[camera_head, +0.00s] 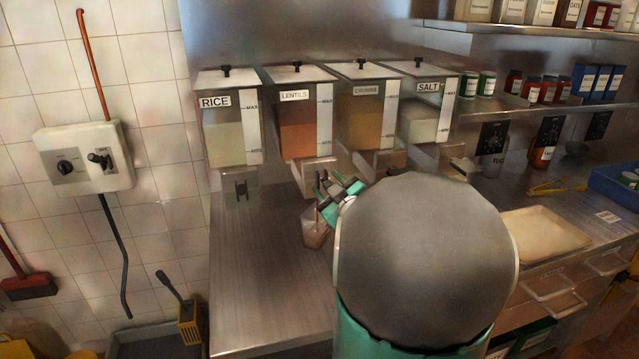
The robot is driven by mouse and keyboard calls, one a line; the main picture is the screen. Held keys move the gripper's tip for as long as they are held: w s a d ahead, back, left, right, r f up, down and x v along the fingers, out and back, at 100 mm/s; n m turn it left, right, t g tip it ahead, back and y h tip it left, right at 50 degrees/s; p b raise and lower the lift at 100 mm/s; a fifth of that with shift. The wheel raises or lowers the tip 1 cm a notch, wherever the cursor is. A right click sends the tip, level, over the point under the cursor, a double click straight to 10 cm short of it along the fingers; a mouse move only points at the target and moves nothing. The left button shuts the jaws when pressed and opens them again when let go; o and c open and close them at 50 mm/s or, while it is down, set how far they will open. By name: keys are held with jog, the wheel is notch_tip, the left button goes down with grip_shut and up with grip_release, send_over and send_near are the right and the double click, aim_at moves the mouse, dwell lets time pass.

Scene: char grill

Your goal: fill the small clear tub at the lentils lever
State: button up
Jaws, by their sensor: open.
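The lentils dispenser (298,135), a clear bin of orange-red lentils with a LENTILS label, hangs on the back wall, second from the left. Its metal outlet (310,178) juts out below; the lever itself I cannot make out clearly behind my gripper. The small clear tub (316,232) stands on the steel counter below and in front of this outlet, partly covered by my gripper and arm. My gripper (328,198), green and black, is open at the tub's upper edge. Whether the fingers touch the tub, and what is inside it, I cannot tell.
Bins labelled RICE (226,130) and SALT (423,115) and one with an unclear label (365,120) flank the lentils. The steel counter (262,265) is clear on the left. A cream tray (545,238) and yellow tongs (556,187) lie on the right. My arm blocks the middle.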

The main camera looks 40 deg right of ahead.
jog(key=shift+w+d, duration=0.2)
jog(key=shift+w, duration=0.4)
jog(key=shift+c, duration=0.5)
grip_shut()
jog(key=shift+w+r+g+y, duration=0.15)
jog(key=shift+r+g+y, duration=0.25)
jog(key=shift+g, duration=0.3)
jog(key=shift+w+d+r+g+y, duration=0.1)
jog(key=shift+r+g+y, duration=0.1)
jog(key=shift+g, duration=0.35)
jog(key=shift+w+r+g+y, duration=0.1)
jog(key=shift+g+y, duration=0.1)
jog(key=shift+g, duration=0.35)
jog(key=shift+o, duration=0.5)
grip_release()
